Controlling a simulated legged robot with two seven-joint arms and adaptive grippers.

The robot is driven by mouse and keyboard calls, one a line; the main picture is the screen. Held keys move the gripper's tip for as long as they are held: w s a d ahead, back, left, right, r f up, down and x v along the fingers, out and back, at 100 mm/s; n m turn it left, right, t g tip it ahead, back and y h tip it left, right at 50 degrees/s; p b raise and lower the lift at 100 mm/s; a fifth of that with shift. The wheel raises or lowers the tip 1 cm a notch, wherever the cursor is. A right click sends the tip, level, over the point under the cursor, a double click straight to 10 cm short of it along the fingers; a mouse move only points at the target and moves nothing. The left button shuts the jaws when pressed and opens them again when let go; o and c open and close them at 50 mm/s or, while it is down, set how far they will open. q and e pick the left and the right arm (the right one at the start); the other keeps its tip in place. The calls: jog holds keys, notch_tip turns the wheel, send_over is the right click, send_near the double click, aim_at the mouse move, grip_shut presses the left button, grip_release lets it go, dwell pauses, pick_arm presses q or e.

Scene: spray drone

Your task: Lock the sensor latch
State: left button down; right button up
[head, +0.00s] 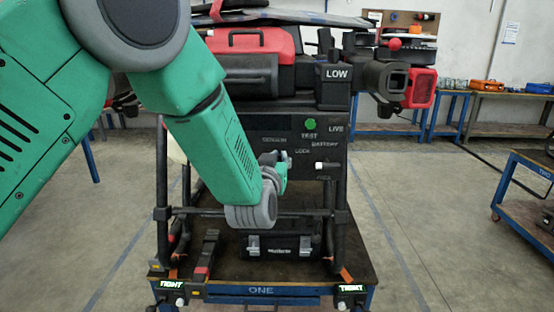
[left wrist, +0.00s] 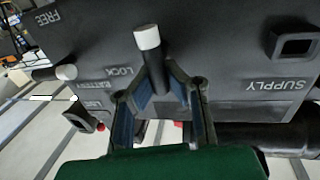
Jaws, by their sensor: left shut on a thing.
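The drone's dark panel (head: 305,130) faces me, with LOCK and FREE printed on it. My left gripper (head: 276,170) is at the panel, just left of LOCK in the head view. In the left wrist view the gripper (left wrist: 160,95) has its two fingers on either side of a black latch lever (left wrist: 156,66) with a white tip, shut on it. The white tip points past the fingers, close to the LOCK print. In the head view the gripper hides this lever. My right gripper is not in view.
A second white-tipped lever (head: 327,165) lies between BATTERY and FREE. A green button (head: 310,124) sits above it. A black case (head: 280,246) and a dark tool (head: 206,256) lie on the cart (head: 350,265) below.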

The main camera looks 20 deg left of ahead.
pick_arm(q)
jog(key=shift+f+n+b, duration=0.3)
jog(key=shift+n+b, duration=0.5)
jog(key=shift+n, duration=0.1)
jog(key=shift+s+a+f+n+t+y+b, duration=0.1)
jog(key=shift+a+f+n+t+y+b, duration=0.45)
jog(key=shift+n+b, duration=2.2)
jog(key=shift+s+f+n+g+y+b, duration=0.25)
jog(key=shift+n+y+b, duration=0.65)
jog(key=shift+n+b, duration=1.85)
jog(key=shift+w+a+f+n+t+y+b, duration=0.1)
jog(key=shift+a+f+n+t+y+b, duration=0.5)
jog(key=shift+n+b, duration=2.15)
jog(key=shift+d+r+n+g+p, duration=0.2)
jog(key=shift+d+n+g+p, duration=0.1)
jog(key=shift+n+p, duration=0.7)
jog(key=c, duration=1.5)
grip_release()
jog(key=shift+s, duration=0.1)
jog(key=shift+c, duration=0.2)
jog(key=shift+a+r, duration=0.1)
jog(key=shift+r, duration=0.1)
jog(key=shift+s, duration=0.1)
